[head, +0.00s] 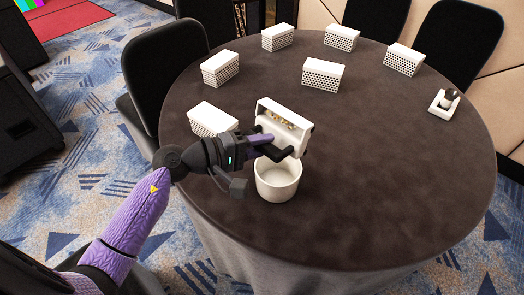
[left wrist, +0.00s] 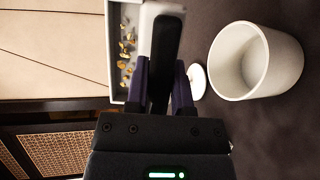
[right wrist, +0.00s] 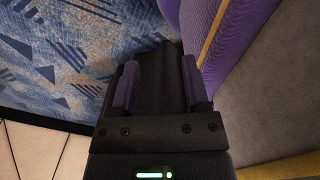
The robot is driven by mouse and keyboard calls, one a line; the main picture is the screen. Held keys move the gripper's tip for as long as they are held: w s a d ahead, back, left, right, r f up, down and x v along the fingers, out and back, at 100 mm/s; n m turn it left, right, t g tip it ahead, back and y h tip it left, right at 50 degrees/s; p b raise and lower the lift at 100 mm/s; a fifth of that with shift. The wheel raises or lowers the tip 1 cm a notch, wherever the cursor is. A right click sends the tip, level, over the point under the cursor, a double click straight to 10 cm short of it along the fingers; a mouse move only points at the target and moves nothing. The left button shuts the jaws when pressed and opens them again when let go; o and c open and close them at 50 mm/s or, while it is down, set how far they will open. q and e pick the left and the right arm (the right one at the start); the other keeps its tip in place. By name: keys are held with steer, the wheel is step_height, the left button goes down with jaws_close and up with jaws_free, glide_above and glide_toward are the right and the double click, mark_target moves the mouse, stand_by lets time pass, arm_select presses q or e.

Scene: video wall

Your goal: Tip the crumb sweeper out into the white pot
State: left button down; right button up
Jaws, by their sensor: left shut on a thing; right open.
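The white crumb sweeper (head: 296,118) is held above the table, just over and behind the white pot (head: 278,184) in the head view. Its open side faces the head camera, and yellow-brown crumbs show inside. My left gripper (head: 272,148) is shut on the sweeper's dark handle. In the left wrist view the sweeper (left wrist: 114,60) holds crumbs, and the pot (left wrist: 256,62) is to the right, apart from it. The visible part of the pot's inside looks empty. My right gripper (right wrist: 155,88) is open and empty, away from the table.
The round dark-clothed table (head: 400,170) carries several white perforated boxes (head: 322,76) towards the back and left. A small white stand with a dark object (head: 444,103) is at the right. Black chairs (head: 455,40) surround the table. The table's front right is clear.

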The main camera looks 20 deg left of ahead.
arm_select(q)
steer(key=f+t+b, duration=0.1)
steer(key=b, duration=0.3)
steer(key=f+h+b, duration=0.1)
steer(key=b, duration=0.3)
steer(key=shift+w+d+f+m+t+h, duration=0.1)
steer(key=shift+w+d+m+t+h, duration=0.05)
steer(key=shift+w+m+t+h, duration=0.2)
steer(key=w+f+m+t+h+b, duration=0.1)
steer(key=b, duration=0.6)
steer(key=shift+d, duration=0.15)
steer(key=m+t+h+b, duration=0.1)
steer(key=b, duration=0.3)
steer(key=w+m+t+h+b, duration=0.1)
steer(key=b, duration=0.4)
steer(key=shift+d+h, duration=0.2)
steer(key=shift+h, duration=0.15)
arm_select(e)
steer(key=s+d+f+g, duration=0.1)
steer(key=s+f, duration=0.3)
steer(key=f, duration=0.7)
steer(key=s+d+f+g, duration=0.2)
steer(key=s+f, duration=0.2)
steer(key=f, duration=0.8)
steer(key=shift+s+f+h, duration=0.25)
steer(key=shift+s+h, duration=0.05)
steer(key=shift+s, duration=0.05)
steer(key=shift+d, duration=0.15)
steer(key=shift+a, duration=0.4)
